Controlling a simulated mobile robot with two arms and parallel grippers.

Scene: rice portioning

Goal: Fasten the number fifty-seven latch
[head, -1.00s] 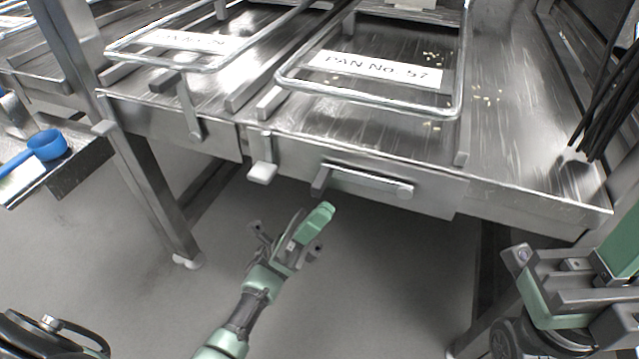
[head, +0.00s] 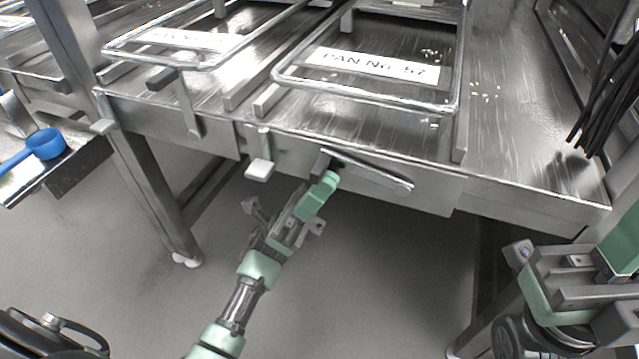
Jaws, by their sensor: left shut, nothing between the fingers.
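The latch of pan number fifty-seven is a grey bar (head: 375,172) on the steel front panel under the label "PAN No. 57" (head: 375,67). Its right end sits at a round pivot, and its left end, with a dark block, is raised, so the bar slopes up to the left. My left gripper (head: 332,176) is shut and empty, its green fingertips against or just under the bar's left end; I cannot tell whether they touch. My right arm (head: 570,285) shows at the lower right; its fingertips are out of view.
A pale-ended hook (head: 260,168) hangs from the panel just left of the bar. A similar bar (head: 188,108) hangs down under the neighbouring pan. A table leg (head: 150,190) stands at left. Black rods (head: 605,105) hang at right. The floor below is clear.

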